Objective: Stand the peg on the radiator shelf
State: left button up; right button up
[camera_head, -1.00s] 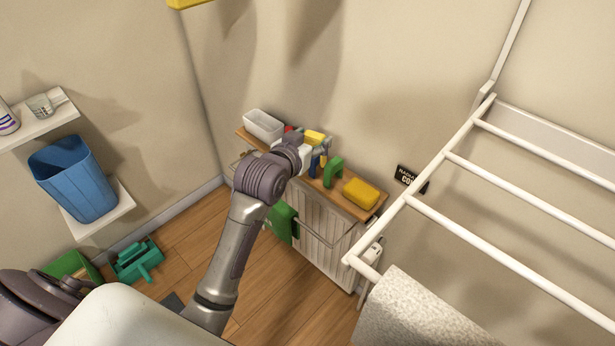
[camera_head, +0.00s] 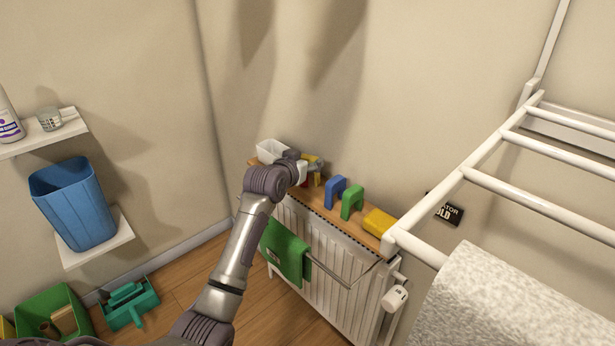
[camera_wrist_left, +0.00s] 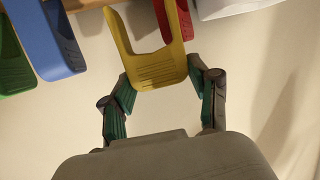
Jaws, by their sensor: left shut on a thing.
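The yellow U-shaped peg (camera_head: 317,180) is in my left gripper (camera_head: 312,166) at the radiator shelf (camera_head: 357,225), a narrow wooden board on a white radiator. The left wrist view shows the yellow peg (camera_wrist_left: 158,68) with its curved end between the two fingers (camera_wrist_left: 160,90) and its legs pointing toward the shelf (camera_wrist_left: 70,6). The gripper is shut on the peg. Whether its legs touch the shelf I cannot tell. My right gripper is not in view.
A blue peg (camera_head: 335,190), a green peg (camera_head: 352,203) and a yellow sponge (camera_head: 380,222) stand along the shelf. A red peg (camera_wrist_left: 174,18) and a white tub (camera_head: 271,150) are on the other side. A white drying rack (camera_head: 480,140) juts in at right.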

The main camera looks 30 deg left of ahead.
pick_arm(q)
jog(key=shift+f, duration=1.75)
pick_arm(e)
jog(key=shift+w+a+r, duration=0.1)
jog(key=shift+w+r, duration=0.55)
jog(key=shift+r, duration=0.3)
pick_arm(q)
jog(key=o, duration=0.9)
jog(key=shift+f, duration=0.1)
jog(key=shift+c, duration=0.2)
jog(key=shift+s, duration=0.1)
jog(key=p+v, duration=0.1)
jog(key=v, duration=1.1)
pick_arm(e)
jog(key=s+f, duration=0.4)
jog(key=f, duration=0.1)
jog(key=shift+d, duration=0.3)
